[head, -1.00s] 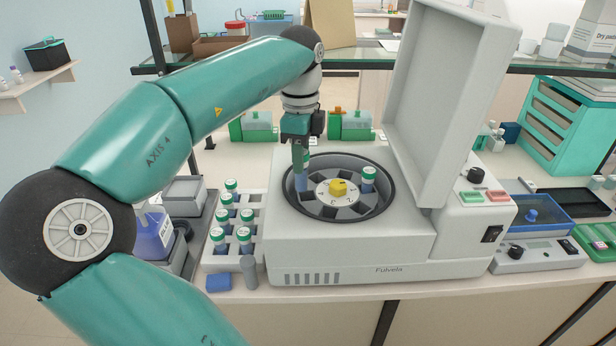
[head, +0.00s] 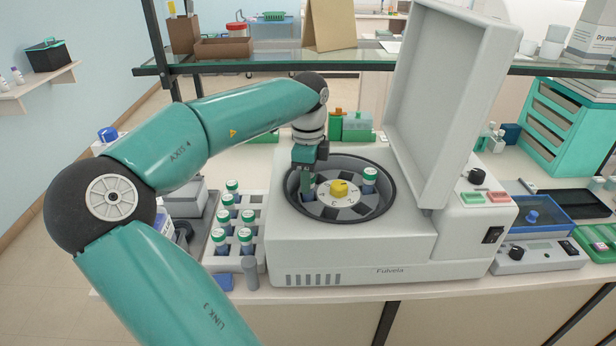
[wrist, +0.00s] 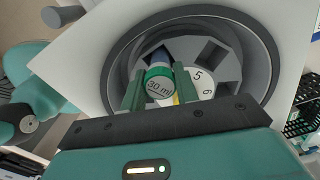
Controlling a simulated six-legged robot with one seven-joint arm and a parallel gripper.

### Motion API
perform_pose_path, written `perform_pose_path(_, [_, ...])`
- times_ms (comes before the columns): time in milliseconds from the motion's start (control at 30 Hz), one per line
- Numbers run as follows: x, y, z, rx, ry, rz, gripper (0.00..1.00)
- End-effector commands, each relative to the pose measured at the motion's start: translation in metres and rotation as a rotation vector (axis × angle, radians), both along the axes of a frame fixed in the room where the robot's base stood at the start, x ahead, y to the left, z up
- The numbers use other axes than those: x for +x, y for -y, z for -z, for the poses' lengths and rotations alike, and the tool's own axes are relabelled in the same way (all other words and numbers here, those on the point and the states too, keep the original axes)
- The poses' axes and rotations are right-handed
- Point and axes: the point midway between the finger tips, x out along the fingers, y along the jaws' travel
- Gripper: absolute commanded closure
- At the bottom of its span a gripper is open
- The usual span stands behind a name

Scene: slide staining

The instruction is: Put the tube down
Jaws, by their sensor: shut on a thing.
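The tube (wrist: 159,84) has a green-rimmed cap marked "30 ml" and a blue body, seen in the wrist view. My gripper (wrist: 157,91) is shut on it, with one green finger on each side of the cap. In the head view my gripper (head: 308,190) is down inside the left part of the centrifuge rotor bowl (head: 381,205), and it hides most of the tube. The tube's lower end is at a rotor slot; I cannot tell how deep it sits. Another capped tube (head: 369,180) stands in a slot on the rotor's right side.
The centrifuge's lid (head: 435,110) stands open on the right. A yellow knob (head: 339,188) is at the rotor's centre. A white rack (head: 259,224) with several capped tubes stands to the left. Empty rotor slots show in the wrist view.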

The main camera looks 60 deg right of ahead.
Motion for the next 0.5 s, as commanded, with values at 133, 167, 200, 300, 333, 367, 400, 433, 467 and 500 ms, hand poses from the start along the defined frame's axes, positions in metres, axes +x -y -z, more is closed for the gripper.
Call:
perform_pose_path(133, [-0.0004,0.0,0.0042,0.0,0.001,0.001,0.92])
perform_pose_path(167, [-0.0004,0.0,0.005,0.0,0.001,0.001,0.92])
perform_pose_path(200, [-0.0004,-0.0001,0.0061,0.0,0.001,0.001,0.92])
perform_pose_path(300, [-0.0004,-0.0002,0.0085,0.001,0.001,0.001,0.68])
perform_pose_path(333, [-0.0003,-0.0001,0.0082,0.0,0.0,0.001,0.62])
perform_pose_path(367, [-0.0003,-0.0001,0.0082,0.0,0.0,0.001,0.56])
perform_pose_path(400, [-0.0003,-0.0001,0.0081,0.0,0.0,0.001,0.48])
perform_pose_path(433, [-0.0003,-0.0001,0.0081,0.0,0.0,0.001,0.48])
perform_pose_path(467, [-0.0003,-0.0001,0.0081,0.0,0.0,0.001,0.48])
perform_pose_path(500, [-0.0002,-0.0001,0.0081,0.0,0.0,0.001,0.48])
